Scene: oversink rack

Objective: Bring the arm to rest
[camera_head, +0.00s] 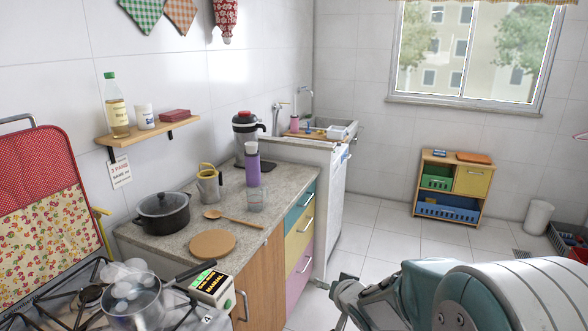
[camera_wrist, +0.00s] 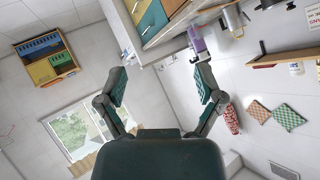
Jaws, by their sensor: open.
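My gripper (camera_wrist: 162,84) is open in the wrist view, its two padded fingers spread wide with nothing between them. The wrist view is tilted and shows the room turned over behind the fingers. In the head view my arm reaches in from the lower right, over the floor in front of the counter. Part of my gripper (camera_head: 344,297) shows at the arm's left end, and the rest is hidden behind the arm. It appears clear of the drawers and touches nothing that I can see.
The counter (camera_head: 283,180) on the left holds a black pot (camera_head: 163,215), a round board (camera_head: 212,243) and a purple bottle (camera_head: 252,168). A low shelf unit (camera_head: 452,186) stands under the window. The middle floor is clear.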

